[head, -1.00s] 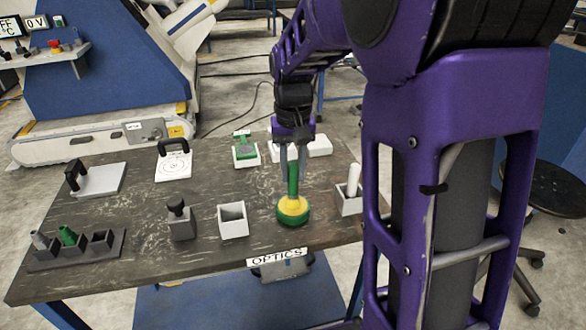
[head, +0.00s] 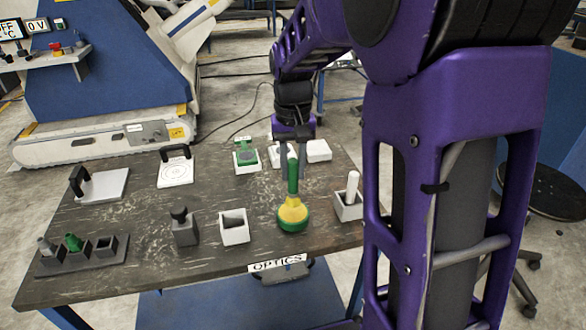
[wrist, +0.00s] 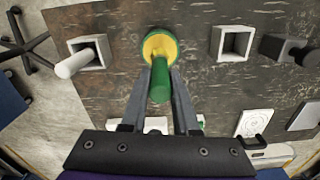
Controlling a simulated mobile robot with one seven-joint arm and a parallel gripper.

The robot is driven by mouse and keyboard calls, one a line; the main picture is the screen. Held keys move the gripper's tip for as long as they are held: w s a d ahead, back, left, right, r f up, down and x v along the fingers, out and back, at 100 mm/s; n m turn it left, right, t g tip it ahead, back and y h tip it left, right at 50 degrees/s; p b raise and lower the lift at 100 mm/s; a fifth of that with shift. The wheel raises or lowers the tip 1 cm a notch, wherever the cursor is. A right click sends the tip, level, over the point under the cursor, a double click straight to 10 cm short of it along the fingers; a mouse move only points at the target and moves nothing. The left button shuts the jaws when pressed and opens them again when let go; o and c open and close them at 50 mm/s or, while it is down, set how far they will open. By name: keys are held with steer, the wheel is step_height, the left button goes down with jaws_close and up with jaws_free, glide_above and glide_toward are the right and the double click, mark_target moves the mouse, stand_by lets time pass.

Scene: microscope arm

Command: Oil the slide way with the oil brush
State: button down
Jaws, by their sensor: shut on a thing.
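A green-handled tool (head: 292,214) with a round yellow and green head stands at the front of the dark table; it also shows in the wrist view (wrist: 160,45). It is likely the oil brush, though no label shows. My gripper (head: 292,170) is at its handle from behind, and in the wrist view the fingers (wrist: 161,75) flank the handle. I cannot tell if the head touches the table. A green piece on a white base (head: 246,158) is at the back; I cannot tell whether it is the slide way.
An open white box (head: 234,232) is left of the tool. A grey holder with a white rod (head: 348,208) is right. Also on the table (head: 130,240) are a dark-knobbed block (head: 185,230), handled plates (head: 105,185) and a rack (head: 80,262). White blocks (head: 318,150) stand behind.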

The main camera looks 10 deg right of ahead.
steer(key=shift+r+p, duration=1.5)
steer(key=shift+r, duration=0.55)
